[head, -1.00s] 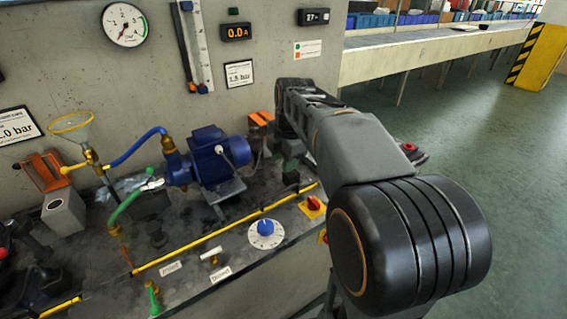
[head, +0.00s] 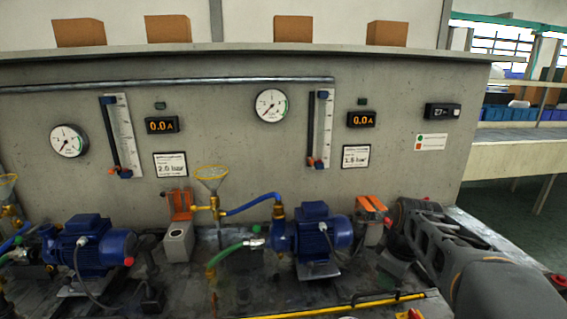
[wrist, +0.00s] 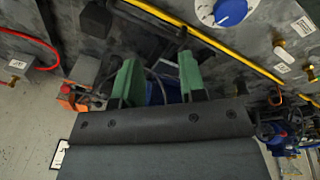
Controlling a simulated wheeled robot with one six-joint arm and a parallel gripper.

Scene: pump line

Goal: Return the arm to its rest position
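My arm (head: 445,255) reaches in from the lower right in the head view, over the right end of the bench. Its gripper end is low beside the right blue pump (head: 317,232), mostly hidden by the arm and wrist. In the wrist view, my gripper (wrist: 157,72) shows two green fingers standing apart with a clear gap between them. Nothing is held. Dark bench surface and part of a blue body, apparently a pump motor, show beyond the gap.
A second blue pump (head: 88,247) stands at left. A yellow rail (head: 340,306) runs along the bench front; a blue-knobbed dial (wrist: 228,12) lies beyond it. The concrete wall (head: 250,165) carries gauges and displays. Open floor (head: 500,208) shows at right.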

